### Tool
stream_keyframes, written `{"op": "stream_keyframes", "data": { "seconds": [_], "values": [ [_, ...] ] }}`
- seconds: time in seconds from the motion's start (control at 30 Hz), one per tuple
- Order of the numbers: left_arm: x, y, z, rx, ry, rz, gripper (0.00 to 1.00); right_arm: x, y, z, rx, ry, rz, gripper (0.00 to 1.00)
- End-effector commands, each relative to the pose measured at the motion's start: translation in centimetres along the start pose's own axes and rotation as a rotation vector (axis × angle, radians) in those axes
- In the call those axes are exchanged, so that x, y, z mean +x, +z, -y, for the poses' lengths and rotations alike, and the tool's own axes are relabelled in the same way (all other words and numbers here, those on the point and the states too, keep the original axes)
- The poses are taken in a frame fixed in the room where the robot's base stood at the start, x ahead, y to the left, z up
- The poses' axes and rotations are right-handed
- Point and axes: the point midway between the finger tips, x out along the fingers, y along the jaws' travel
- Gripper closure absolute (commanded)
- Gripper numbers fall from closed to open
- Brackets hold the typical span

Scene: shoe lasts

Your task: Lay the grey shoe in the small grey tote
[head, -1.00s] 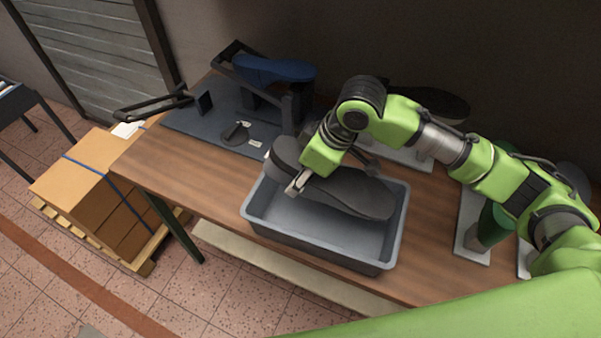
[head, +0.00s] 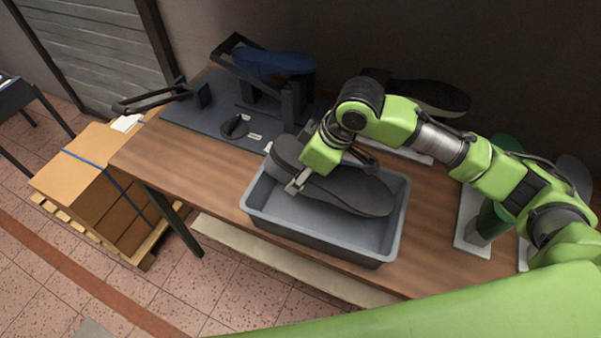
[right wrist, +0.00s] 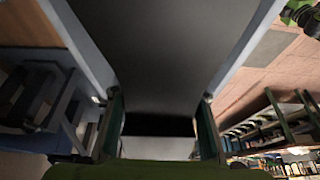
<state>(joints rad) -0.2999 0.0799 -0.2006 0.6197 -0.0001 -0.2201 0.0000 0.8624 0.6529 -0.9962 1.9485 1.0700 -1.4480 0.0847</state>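The grey shoe (head: 345,190) is dark grey and long, and lies slantwise over the opening of the small grey tote (head: 318,253). Its left end rises over the tote's back left rim; its right end reaches inside the rim's outline. Whether it touches the tote floor cannot be told. My right gripper (head: 297,184) is shut on the shoe near its left part. In the right wrist view the shoe (right wrist: 165,60) fills the space between the two fingers (right wrist: 160,122). My left gripper is not in view.
A dark stand with a blue shoe form (head: 275,65) is at the table's back left. A black shoe form (head: 430,96) lies behind my right arm. A green item (head: 490,222) stands to the right. The wooden table (head: 190,165) is clear left of the tote.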

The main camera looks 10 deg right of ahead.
Motion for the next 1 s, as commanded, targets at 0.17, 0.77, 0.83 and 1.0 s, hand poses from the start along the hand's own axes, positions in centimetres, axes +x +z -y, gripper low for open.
{"op": "stream_keyframes", "data": {
  "seconds": [0.17, 0.77, 0.83, 1.0],
  "values": [
    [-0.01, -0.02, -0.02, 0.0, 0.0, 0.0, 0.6, -0.06, -0.07, -0.01, 0.0, 0.001, -0.002, 0.39],
    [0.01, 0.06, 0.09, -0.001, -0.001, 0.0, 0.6, 0.02, 0.04, 0.01, 0.0, 0.0, 0.001, 0.39],
    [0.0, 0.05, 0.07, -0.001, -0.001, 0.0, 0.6, 0.01, 0.02, 0.01, 0.0, 0.0, 0.001, 0.39],
    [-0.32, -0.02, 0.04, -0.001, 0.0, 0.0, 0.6, -0.83, -0.37, 0.0, 0.0, 0.0, -0.001, 0.39]
  ]
}}
